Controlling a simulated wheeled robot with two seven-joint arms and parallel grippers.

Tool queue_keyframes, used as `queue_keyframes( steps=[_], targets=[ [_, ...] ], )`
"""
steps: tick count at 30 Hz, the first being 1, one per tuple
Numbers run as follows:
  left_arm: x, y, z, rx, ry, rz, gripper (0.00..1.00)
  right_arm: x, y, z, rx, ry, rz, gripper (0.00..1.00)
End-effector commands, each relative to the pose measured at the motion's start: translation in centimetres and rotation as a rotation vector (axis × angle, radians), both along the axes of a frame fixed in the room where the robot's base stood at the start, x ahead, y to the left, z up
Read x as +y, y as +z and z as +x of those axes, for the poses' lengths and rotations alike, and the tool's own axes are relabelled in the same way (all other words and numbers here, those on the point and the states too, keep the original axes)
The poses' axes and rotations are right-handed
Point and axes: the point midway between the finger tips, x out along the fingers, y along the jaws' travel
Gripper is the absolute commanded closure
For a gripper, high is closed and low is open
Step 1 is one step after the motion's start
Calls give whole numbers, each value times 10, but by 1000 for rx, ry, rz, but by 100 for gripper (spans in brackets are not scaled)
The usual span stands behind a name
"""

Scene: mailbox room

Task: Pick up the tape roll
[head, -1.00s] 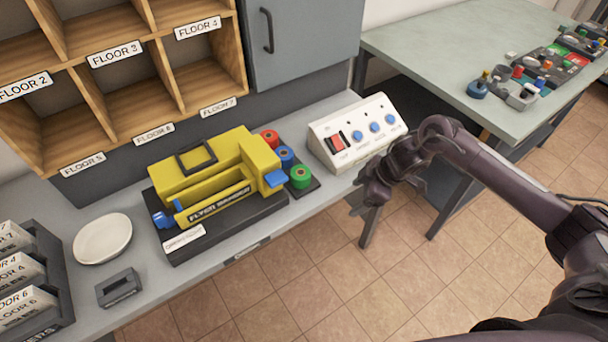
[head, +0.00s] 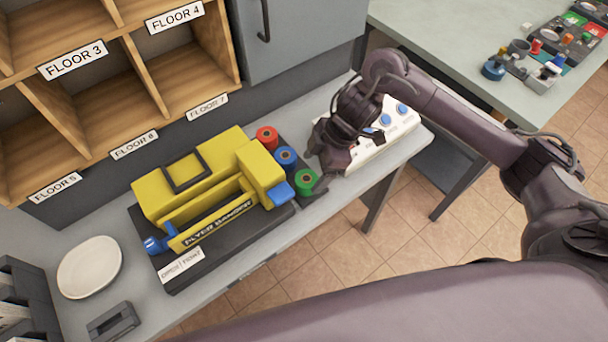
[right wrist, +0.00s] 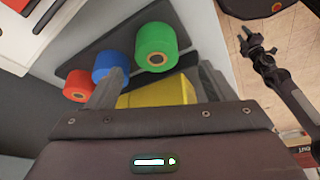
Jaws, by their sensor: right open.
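A green tape roll (head: 305,180), a blue tape roll (head: 286,157) and a red tape roll (head: 267,138) stand in a row on a dark base beside the yellow flyer bander (head: 200,185). My right gripper (head: 316,174) is open and empty, close to the green roll. In the right wrist view, its two fingers (right wrist: 158,82) are spread, with the green roll (right wrist: 157,46) ahead between them and the blue roll (right wrist: 110,66) near the left finger. Contact cannot be told. A dark arm (right wrist: 268,65), apparently my left one, shows small over the floor; its jaws are unclear.
A white button panel (head: 385,135) stands right of the rolls, partly hidden by my right arm. Wooden floor-labelled cubbies (head: 110,90) rise behind. A white dish (head: 90,267) lies at the left. The shelf's front edge runs just before the bander.

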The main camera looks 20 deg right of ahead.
Motion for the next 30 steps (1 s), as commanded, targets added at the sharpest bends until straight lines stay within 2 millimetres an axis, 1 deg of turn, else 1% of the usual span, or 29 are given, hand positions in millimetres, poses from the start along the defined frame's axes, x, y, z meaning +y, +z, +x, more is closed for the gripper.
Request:
queue_keyframes(
  steps=[1, 3, 6, 8, 10, 13, 18, 21, 30],
  targets=[
    [0, -4, -10, 14, 0, 1, 64, 3, -8, 0, 3, -2, 1, 24],
    [1, -6, -20, 28, 0, 2, 64, 5, -15, 1, 2, -1, 2, 24],
    [2, -10, -28, 40, 0, 4, 64, 10, -29, 5, 4, -3, 4, 24],
    [2, -12, -29, 42, 0, 3, 64, 12, -38, 7, 5, -2, 4, 24],
    [2, -15, -28, 39, 0, 2, 64, 16, -48, 8, 4, -3, 4, 24],
    [1, -16, -20, 29, 0, 2, 64, 18, -55, 8, 2, -1, 1, 24],
    [0, -14, -2, 2, 1, -1, 64, 19, -56, 9, 0, -2, 0, 24],
    [-1, -13, 0, -1, 1, -1, 64, 19, -56, 9, 0, -2, 0, 24],
    [0, -15, -10, 14, 1, 1, 64, 19, -56, 9, 0, -2, 0, 64]
  ],
)
